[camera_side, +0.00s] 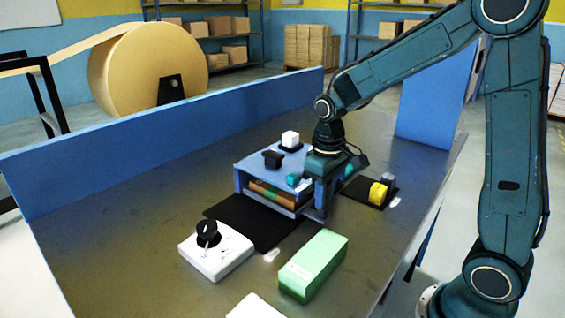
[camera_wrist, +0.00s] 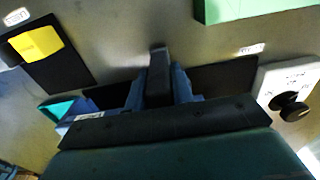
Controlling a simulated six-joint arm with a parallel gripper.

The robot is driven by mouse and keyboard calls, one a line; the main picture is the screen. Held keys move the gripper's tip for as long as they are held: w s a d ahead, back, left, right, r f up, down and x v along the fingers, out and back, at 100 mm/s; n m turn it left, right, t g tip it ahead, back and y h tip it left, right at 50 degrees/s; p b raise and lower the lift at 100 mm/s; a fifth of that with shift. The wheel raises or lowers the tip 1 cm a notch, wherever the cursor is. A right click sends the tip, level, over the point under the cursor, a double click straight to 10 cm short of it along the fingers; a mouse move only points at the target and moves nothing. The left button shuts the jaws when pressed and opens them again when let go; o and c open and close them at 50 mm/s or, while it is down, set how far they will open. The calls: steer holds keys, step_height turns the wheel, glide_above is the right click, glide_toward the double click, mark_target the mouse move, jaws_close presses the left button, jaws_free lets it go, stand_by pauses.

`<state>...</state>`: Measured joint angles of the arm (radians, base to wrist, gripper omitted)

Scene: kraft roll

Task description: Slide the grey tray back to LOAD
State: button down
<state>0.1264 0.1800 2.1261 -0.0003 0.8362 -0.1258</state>
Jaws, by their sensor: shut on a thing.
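The grey tray (camera_side: 284,211) sits inside a blue housing (camera_side: 262,166) in the side view, under its top plate. Brown and green pieces lie in the tray, and its rear is hidden. My gripper (camera_side: 319,207) reaches down at the right front of the housing, beside the tray. In the wrist view my gripper (camera_wrist: 159,95) is shut, its blue fingers on either side of a dark upright bar (camera_wrist: 158,72), which looks like the tray's handle. The join between bar and tray is hidden.
A black mat (camera_side: 240,217) lies before the housing. A white box with a black knob (camera_side: 214,252) and a green block (camera_side: 313,264) stand nearer the front. A yellow piece (camera_side: 378,192) sits on a black pad at right. Black and white knobs top the housing.

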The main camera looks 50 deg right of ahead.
steer(key=a, duration=1.2)
steer(key=shift+w, duration=0.1)
steer(key=shift+r, duration=0.1)
steer(key=c, duration=1.3)
jaws_free()
steer(key=shift+o, duration=0.5)
steer(key=shift+r, duration=0.2)
step_height(320, 180, up, 13)
steer(key=shift+r, duration=0.15)
